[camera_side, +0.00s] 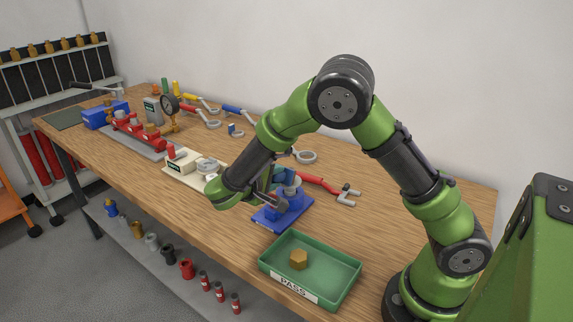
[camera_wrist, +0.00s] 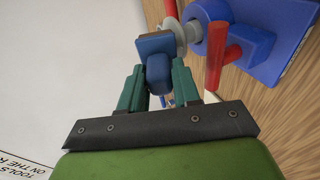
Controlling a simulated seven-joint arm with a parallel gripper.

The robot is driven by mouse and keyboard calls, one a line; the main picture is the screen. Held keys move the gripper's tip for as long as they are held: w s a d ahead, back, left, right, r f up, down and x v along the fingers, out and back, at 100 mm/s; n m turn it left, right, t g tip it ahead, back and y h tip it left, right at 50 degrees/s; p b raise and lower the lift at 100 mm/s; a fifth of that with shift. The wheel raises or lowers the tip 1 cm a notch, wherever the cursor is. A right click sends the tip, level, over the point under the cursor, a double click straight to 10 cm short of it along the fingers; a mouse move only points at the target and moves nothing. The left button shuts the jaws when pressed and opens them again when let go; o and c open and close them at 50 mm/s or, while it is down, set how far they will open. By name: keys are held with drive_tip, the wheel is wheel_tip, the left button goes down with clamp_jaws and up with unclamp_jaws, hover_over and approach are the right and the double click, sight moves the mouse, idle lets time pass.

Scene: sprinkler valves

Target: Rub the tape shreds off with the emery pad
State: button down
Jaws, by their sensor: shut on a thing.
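My gripper (camera_wrist: 158,84) is shut on a blue block with a brownish edge, which looks like the emery pad (camera_wrist: 154,45). In the wrist view the pad is right beside a pale grey round fitting (camera_wrist: 187,33); I cannot tell whether they touch. The fitting sits at a blue vise (camera_wrist: 259,28) with a red bar handle (camera_wrist: 232,55). Tape shreds are too small to make out. In the side view my gripper (camera_side: 268,199) is at the blue vise (camera_side: 285,213), and my arm partly hides the work.
A green tray (camera_side: 335,272) marked PASS, holding a brass hex piece (camera_side: 298,259), stands in front of the vise. A cream fixture (camera_side: 185,167) and a red test rig (camera_side: 133,131) stand to the left.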

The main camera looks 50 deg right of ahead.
drive_tip(key=shift+d, duration=0.2)
drive_tip(key=shift+w, duration=0.55)
drive_tip(key=shift+s, duration=1.15)
drive_tip(key=shift+w, duration=0.15)
drive_tip(key=shift+w, duration=1)
